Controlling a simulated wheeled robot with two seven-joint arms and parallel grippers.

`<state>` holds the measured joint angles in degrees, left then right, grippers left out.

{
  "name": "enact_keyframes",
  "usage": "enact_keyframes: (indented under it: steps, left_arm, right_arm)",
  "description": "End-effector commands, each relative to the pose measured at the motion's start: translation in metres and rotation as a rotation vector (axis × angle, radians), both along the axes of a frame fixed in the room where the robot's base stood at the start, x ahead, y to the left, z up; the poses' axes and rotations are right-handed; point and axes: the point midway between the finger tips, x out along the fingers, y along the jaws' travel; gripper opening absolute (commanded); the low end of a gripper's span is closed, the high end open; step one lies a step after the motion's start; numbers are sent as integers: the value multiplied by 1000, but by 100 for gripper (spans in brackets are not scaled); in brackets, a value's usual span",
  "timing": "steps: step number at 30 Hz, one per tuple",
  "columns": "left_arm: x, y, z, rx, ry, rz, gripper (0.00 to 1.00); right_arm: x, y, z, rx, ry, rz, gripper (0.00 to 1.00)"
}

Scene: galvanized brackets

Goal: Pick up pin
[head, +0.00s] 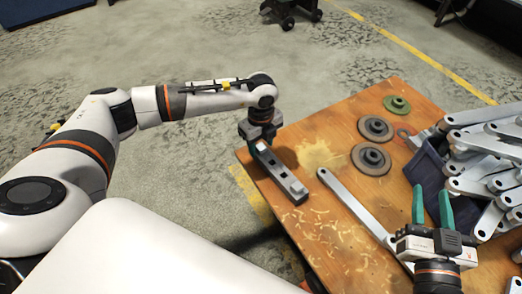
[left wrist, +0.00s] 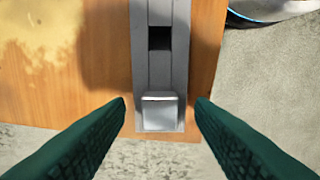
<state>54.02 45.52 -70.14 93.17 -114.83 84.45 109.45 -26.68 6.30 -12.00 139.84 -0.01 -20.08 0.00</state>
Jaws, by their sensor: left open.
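The pin (left wrist: 161,112) is a small, pale metal block at the near end of a grey bar-shaped holder (left wrist: 183,70), seen in the left wrist view. The holder also shows in the head view (head: 280,173), at the table's left corner. My left gripper (left wrist: 160,105) is open, its green fingers on either side of the pin with a gap on each side; contact is not visible. In the head view my left gripper (head: 260,138) is over the holder's upper end, its fingertips hidden. My right gripper (head: 432,200) is open and empty, fingers apart.
A long flat bracket (head: 350,205) lies on the wooden table (head: 345,115). Two grey flanged discs (head: 371,159) and a green one (head: 397,104) lie behind. A dark bin (head: 425,172) with several galvanized brackets (head: 485,145) stands right. The holder has a square hole (left wrist: 160,38).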

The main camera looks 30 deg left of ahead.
Motion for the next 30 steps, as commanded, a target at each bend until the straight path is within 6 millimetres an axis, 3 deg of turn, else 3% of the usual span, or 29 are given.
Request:
enact_keyframes:
  steps: [8,18,30]
  left_arm:
    - [0,0,-3,0,0,0,49]
    - [0,0,-3,-1,0,0,0]
    - [0,0,6,-1,0,0,0]
  right_arm:
    - [0,1,4,7,-24,1,36]
    - [0,1,4,7,-23,1,36]
    - [0,-1,-2,-5,21,-2,36]
